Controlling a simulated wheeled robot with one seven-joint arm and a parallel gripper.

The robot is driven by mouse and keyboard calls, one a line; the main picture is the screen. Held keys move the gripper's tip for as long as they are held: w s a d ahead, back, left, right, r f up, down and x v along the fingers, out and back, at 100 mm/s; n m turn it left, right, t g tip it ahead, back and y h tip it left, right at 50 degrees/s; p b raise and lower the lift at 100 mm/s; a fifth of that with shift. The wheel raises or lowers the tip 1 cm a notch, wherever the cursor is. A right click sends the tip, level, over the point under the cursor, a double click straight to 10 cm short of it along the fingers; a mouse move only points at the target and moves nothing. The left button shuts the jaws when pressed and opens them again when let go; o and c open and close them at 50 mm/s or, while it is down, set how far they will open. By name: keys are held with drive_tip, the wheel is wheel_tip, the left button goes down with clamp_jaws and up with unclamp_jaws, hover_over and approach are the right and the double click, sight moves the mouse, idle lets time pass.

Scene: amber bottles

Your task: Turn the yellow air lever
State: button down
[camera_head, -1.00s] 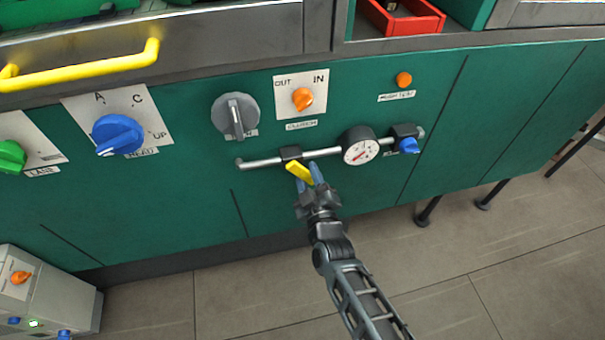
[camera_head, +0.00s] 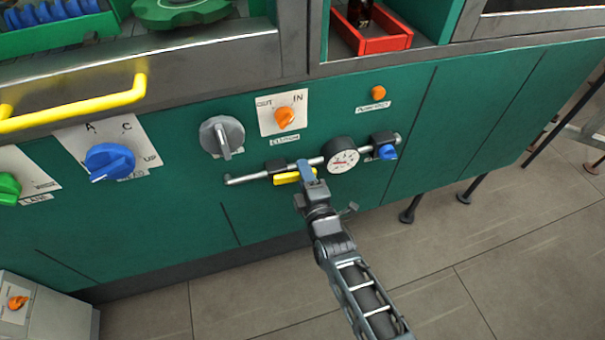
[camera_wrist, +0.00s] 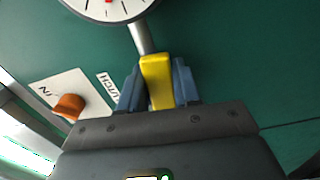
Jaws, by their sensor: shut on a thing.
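The yellow air lever (camera_head: 287,178) sits on a dark valve block (camera_head: 275,166) on the grey pipe (camera_head: 247,178) of the green panel. It lies nearly in line with the pipe, its free end towards the gauge. My gripper (camera_head: 307,172) reaches it from below right. In the wrist view the lever (camera_wrist: 157,72) stands between the two blue fingers of my gripper (camera_wrist: 158,88), which are shut on it. The fingers hide the lever's free end in the head view.
A round white gauge (camera_head: 341,158) is just right of my gripper. A blue knob (camera_head: 387,152) is at the pipe's right end. Above are a grey rotary knob (camera_head: 222,136) and an orange clutch knob (camera_head: 285,117). The floor below the panel is clear.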

drive_tip(key=shift+r+n, duration=0.3)
drive_tip(key=shift+n, duration=0.3)
drive_tip(key=shift+a, duration=0.1)
drive_tip(key=c, duration=0.9)
unclamp_jaws()
drive_tip(key=p+v, duration=0.1)
drive_tip(key=v, duration=0.7)
drive_tip(key=shift+r, duration=0.1)
drive_tip(key=shift+w, duration=0.1)
